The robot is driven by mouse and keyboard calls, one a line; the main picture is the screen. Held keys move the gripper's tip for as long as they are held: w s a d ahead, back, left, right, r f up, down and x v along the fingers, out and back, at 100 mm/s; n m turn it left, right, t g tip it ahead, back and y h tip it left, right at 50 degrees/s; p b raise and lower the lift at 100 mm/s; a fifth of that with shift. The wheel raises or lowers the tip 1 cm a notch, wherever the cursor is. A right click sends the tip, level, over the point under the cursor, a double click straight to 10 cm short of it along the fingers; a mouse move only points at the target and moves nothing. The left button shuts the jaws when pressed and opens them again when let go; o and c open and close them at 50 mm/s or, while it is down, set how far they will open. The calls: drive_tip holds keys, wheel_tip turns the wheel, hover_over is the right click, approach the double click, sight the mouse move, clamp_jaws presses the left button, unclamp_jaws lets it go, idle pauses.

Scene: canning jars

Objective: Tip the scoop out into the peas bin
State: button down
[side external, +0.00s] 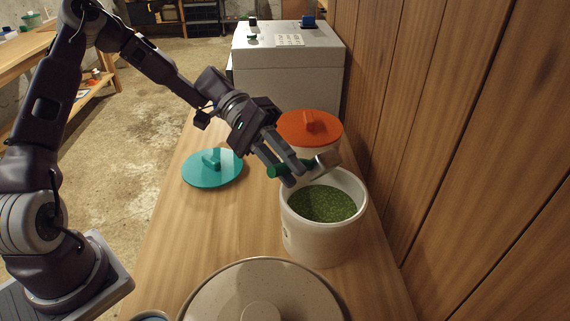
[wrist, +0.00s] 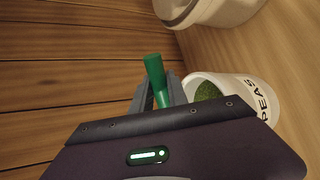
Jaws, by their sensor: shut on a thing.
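The peas bin (side external: 322,245) is a white round tub, open on top, with green peas (side external: 322,203) inside. In the wrist view the bin (wrist: 257,97) shows its "PEAS" lettering at the right. My gripper (side external: 285,172) is shut on the green handle of the scoop (side external: 326,163). The scoop's metal head is above the bin's back rim, and I cannot tell what is in it. In the wrist view the green handle (wrist: 155,70) sticks out between the fingers, and the scoop head is hidden.
A teal lid (side external: 212,168) lies flat left of the bin. Another tub with an orange lid (side external: 309,128) stands behind it. A large speckled lid (side external: 235,295) is in front. A white machine (side external: 288,70) is at the back. A wooden wall (side external: 440,120) closes the right side.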

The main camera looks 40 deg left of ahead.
drive_tip(key=d+y, duration=0.1)
drive_tip(key=y, duration=0.2)
drive_tip(key=d+t+y, duration=0.1)
drive_tip(key=d+y, duration=0.1)
drive_tip(key=y, duration=0.2)
drive_tip(key=s+d+f+y, duration=0.1)
drive_tip(key=y, duration=0.3)
drive_tip(key=shift+d+f+t, duration=0.1)
drive_tip(key=shift+d+t, duration=0.15)
drive_tip(key=shift+t, duration=0.15)
